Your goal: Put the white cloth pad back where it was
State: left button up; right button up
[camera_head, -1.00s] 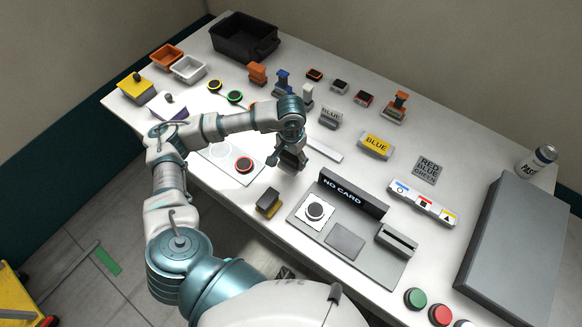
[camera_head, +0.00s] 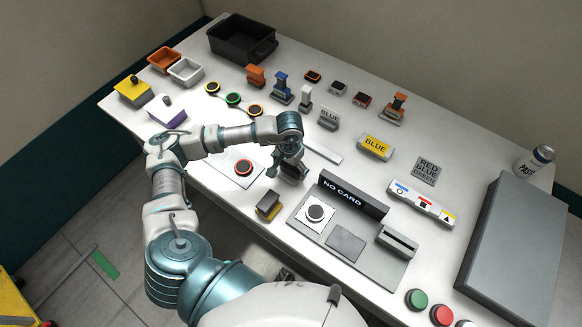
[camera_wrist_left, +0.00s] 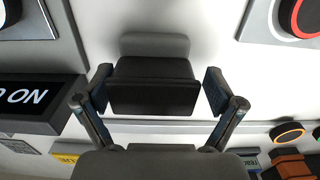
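A block with a black upper part (camera_wrist_left: 153,85) and a paler grey-white rounded part (camera_wrist_left: 155,46), which I take for the white cloth pad, lies between my fingers in the left wrist view. My left gripper (camera_wrist_left: 158,92) is open around it, with a small gap on each side. In the head view my left gripper (camera_head: 291,172) is low over the table, behind the yellow-and-dark block, and mostly hides the pad. Whether the pad touches the table cannot be told. My right gripper is not in view.
The yellow-and-dark block (camera_head: 269,206) stands close in front of the gripper. A pale flat strip (camera_head: 322,151) lies behind.

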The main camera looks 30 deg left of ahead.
pick_arm(q)
jog(key=shift+d+r, duration=0.1)
jog(key=shift+d, duration=0.25)
jog(key=shift+w+d+r, duration=0.1)
jog(key=shift+d+r, duration=0.05)
jog(key=shift+r, duration=0.8)
jog(key=r, duration=0.9)
jog(key=shift+a+r, duration=0.25)
jog(key=shift+a, duration=0.15)
jog(key=shift+d+r, duration=0.15)
jog(key=shift+r, duration=0.2)
jog(key=shift+d, duration=0.15)
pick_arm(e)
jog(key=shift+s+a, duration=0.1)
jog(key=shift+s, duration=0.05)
